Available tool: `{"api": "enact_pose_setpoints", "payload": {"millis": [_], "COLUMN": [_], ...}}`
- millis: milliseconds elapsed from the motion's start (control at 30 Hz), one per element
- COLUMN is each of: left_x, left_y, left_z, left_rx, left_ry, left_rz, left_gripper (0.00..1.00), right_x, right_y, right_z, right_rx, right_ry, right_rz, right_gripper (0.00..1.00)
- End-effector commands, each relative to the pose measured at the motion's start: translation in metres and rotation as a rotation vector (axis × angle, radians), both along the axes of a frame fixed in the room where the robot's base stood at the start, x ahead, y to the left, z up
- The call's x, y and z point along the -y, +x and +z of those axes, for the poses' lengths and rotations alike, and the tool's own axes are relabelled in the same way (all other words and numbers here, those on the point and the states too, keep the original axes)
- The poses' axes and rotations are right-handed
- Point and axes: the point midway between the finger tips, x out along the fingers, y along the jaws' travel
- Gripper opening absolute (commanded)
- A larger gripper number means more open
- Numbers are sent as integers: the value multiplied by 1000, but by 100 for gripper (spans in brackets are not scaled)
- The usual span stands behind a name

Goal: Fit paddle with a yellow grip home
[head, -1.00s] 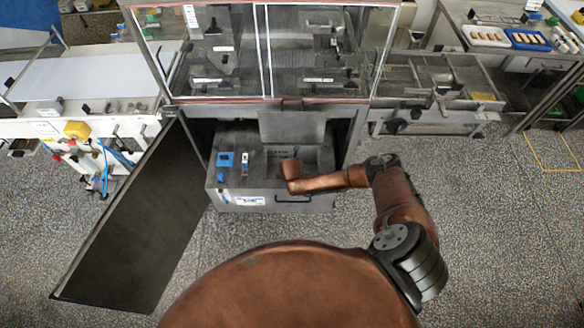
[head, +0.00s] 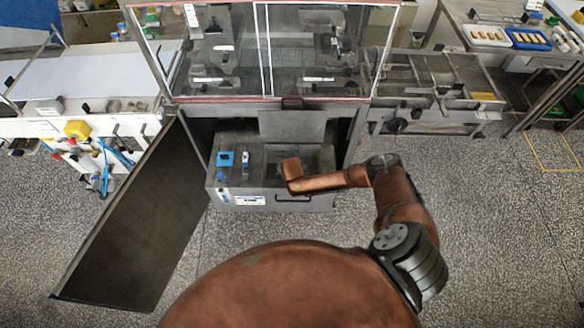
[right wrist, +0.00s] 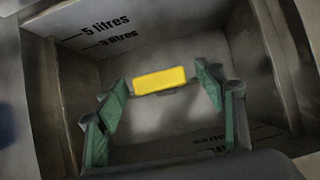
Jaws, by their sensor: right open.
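The yellow grip (right wrist: 159,80) of the paddle shows as a bright bar inside a grey metal tank (right wrist: 85,75) in the right wrist view. A small dark part shows just under the bar; the rest of the paddle cannot be made out. My right gripper (right wrist: 164,82) is open, its green-padded fingers on the left and right of the grip. I see a gap on each side, and cannot tell how deep the grip lies relative to the fingertips. In the head view my right arm hides its gripper and the yellow grip. My left gripper is not in view.
The tank walls, marked 5 litres and 3 litres, surround the fingers closely. In the head view, a blue block (head: 226,159) stands left of my arm on the drawer unit (head: 250,202). A raised glazed hood (head: 270,50) is behind, and an open dark door (head: 135,225) at left.

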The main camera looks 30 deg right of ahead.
Motion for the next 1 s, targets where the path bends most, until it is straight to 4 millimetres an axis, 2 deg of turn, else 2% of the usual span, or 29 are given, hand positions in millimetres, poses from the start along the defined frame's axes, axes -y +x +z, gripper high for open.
{"api": "enact_pose_setpoints", "payload": {"millis": [167,600,800,1000], "left_x": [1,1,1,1], "left_y": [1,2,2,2], "left_z": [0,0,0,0], "left_rx": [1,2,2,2], "left_ry": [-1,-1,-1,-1], "left_rz": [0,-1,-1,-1], "left_gripper": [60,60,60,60], "right_x": [-6,-29,-33,-34], "right_y": [-9,-45,-51,-52], "right_z": [19,86,98,99], "right_rx": [2,2,1,1], "right_ry": [1,1,0,-1], "right_rz": [1,1,1,0], "right_gripper": [63,63,63,63]}}
